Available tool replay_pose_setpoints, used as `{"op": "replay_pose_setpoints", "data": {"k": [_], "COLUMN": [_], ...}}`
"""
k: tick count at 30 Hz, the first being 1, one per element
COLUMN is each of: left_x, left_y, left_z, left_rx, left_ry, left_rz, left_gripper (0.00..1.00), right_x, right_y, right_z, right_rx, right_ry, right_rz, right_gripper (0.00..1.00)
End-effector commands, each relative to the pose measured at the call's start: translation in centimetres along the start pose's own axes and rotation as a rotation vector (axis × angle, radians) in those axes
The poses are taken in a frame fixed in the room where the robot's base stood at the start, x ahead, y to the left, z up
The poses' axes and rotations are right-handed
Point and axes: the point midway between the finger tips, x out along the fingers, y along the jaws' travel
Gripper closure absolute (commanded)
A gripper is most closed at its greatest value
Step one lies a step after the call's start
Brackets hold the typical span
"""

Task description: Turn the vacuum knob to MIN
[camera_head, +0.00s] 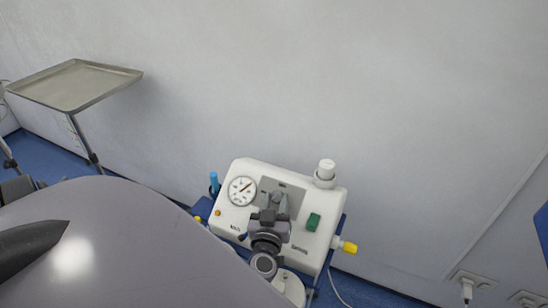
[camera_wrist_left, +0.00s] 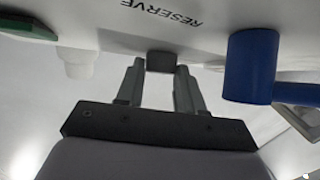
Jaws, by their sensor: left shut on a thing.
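The white suction unit (camera_head: 245,219) stands beyond the edge of the grey table, with a round gauge (camera_head: 242,190) on its upper left. My left gripper (camera_head: 277,203) is at the middle of its front panel and hides part of it. In the left wrist view, the fingers of my left gripper (camera_wrist_left: 161,82) are closed on a small dark grey knob (camera_wrist_left: 161,61), on both its sides. The upside-down word RESERVE shows on the casing above it. The knob's pointer and any MIN mark cannot be made out. My right gripper is not in view.
A green switch (camera_head: 313,222), a white cap (camera_head: 325,170) and a yellow fitting (camera_head: 349,247) are on the unit's right side. A blue fitting (camera_wrist_left: 250,65) is close beside the fingers. The grey table (camera_head: 150,245) fills the lower left; a steel tray (camera_head: 112,73) stands behind.

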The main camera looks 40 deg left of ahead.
Motion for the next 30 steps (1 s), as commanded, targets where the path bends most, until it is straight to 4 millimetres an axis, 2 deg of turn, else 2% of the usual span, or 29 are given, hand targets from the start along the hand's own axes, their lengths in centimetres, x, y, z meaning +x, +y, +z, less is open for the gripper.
{"op": "replay_pose_setpoints", "data": {"k": [7, 23, 24, 25, 26, 30], "left_x": [-0.06, -0.04, -0.04, -0.04, -0.04, -0.01], "left_y": [0.26, 0.26, 0.26, 0.25, 0.25, 0.24], "left_z": [-0.06, 0.13, 0.13, 0.13, 0.13, 0.08], "left_rx": [-0.056, -0.071, -0.071, -0.071, -0.071, -0.071], "left_ry": [-0.008, -0.01, -0.01, -0.01, -0.01, -0.009], "left_rz": [-0.078, -0.099, -0.099, -0.099, -0.099, -0.099], "left_gripper": [0.93, 0.93, 0.53, 0.43, 0.38, 0.38], "right_x": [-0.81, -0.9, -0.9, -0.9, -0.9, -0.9], "right_y": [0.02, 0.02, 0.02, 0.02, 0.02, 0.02], "right_z": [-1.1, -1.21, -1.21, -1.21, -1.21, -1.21], "right_rx": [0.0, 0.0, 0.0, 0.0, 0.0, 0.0], "right_ry": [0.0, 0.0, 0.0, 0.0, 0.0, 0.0], "right_rz": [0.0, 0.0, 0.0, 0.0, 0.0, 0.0], "right_gripper": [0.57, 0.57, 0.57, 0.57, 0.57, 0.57]}}
